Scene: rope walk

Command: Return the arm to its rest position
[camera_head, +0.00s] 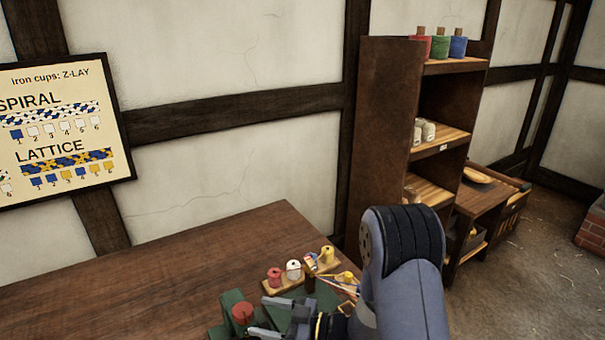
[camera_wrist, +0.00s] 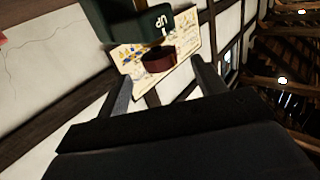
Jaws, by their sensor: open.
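My arm rises at the lower middle of the head view, in front of the shelf unit. My gripper (camera_head: 262,317) is low over the wooden table (camera_head: 170,262), close to a green block with a red round piece (camera_head: 243,313). In the wrist view my gripper (camera_wrist: 160,80) shows two fingers spread apart. A dark red round piece (camera_wrist: 159,61) under a dark green part (camera_wrist: 130,22) marked "UP" shows between and beyond the fingers. I cannot tell whether a finger touches it. Nothing is seen gripped.
Wooden holders with red, white and yellow spools (camera_head: 293,270) stand beside my arm on the table. A brown shelf unit (camera_head: 381,130) with coloured spools (camera_head: 439,46) on top stands behind. A pattern board (camera_head: 60,130) hangs on the wall. The table's left part is clear.

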